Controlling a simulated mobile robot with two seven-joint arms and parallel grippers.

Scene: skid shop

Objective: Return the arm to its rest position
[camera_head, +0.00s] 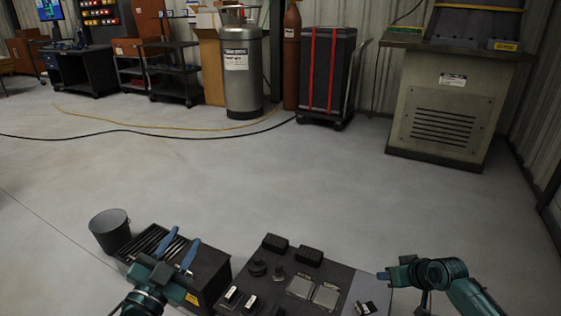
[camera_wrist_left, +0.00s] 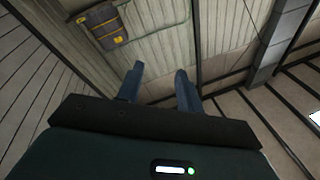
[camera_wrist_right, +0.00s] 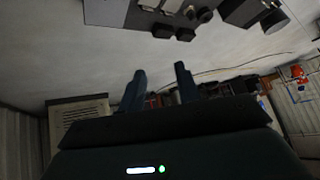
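My left gripper (camera_head: 179,249) is in the lower left of the head view, with its two blue fingers apart and nothing between them. It appears in front of a dark slatted box (camera_head: 210,268). In the left wrist view its fingers (camera_wrist_left: 160,84) are spread against corrugated wall and ceiling. My right gripper (camera_head: 384,276) is at the lower right, seen side-on beside the control panel (camera_head: 340,275). In the right wrist view its fingers (camera_wrist_right: 160,85) are apart and empty, and the room appears upside down.
A grey bucket (camera_head: 110,232) stands left of the slatted box. The grey floor (camera_head: 300,185) beyond is open, crossed by a black cable (camera_head: 150,134) and a yellow hose. A steel tank (camera_head: 243,75), black case (camera_head: 326,75) and beige cabinet (camera_head: 445,110) stand at the back.

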